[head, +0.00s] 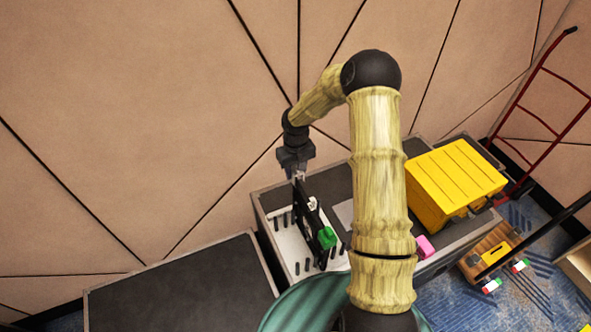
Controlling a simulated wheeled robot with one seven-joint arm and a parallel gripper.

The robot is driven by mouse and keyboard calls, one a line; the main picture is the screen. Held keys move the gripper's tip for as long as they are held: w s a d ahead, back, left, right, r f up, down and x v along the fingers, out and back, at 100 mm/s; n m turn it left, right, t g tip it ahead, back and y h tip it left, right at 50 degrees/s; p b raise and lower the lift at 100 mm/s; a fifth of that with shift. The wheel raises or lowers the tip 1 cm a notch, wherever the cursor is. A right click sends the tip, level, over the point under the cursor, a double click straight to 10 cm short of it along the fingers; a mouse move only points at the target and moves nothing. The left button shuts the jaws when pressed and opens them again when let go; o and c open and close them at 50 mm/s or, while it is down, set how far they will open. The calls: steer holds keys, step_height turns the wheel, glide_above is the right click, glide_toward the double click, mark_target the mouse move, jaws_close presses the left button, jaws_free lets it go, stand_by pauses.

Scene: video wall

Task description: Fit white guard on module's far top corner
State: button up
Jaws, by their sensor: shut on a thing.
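The module (304,217) is a thin black panel standing upright among the pegs of a white rack (287,241). A green guard (327,237) sits at its near end. My gripper (299,177) points down at the module's far top corner. It is shut on a small pale piece that looks like the white guard (300,175), mostly hidden by the fingers. It is too small to tell whether the guard touches the corner or is just above it. Another small white piece (312,204) shows beside the module's middle.
The rack stands on a dark-topped case (275,199) against the panelled wall. A yellow case (454,181), a pink block (425,246) and a grey plate (344,213) are to the right. A bare dark case top (185,287) is at left. A red hand truck (545,130) leans at far right.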

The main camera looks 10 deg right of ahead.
stand_by(0.3)
steer(key=shift+f+b, duration=1.45)
steer(key=shift+f, duration=0.4)
steer(key=shift+f+b, duration=0.35)
steer(key=shift+f, duration=0.15)
stand_by(0.4)
steer(key=o, duration=1)
steer(key=shift+o, duration=0.7)
steer(key=o, duration=0.4)
steer(key=shift+r, duration=0.1)
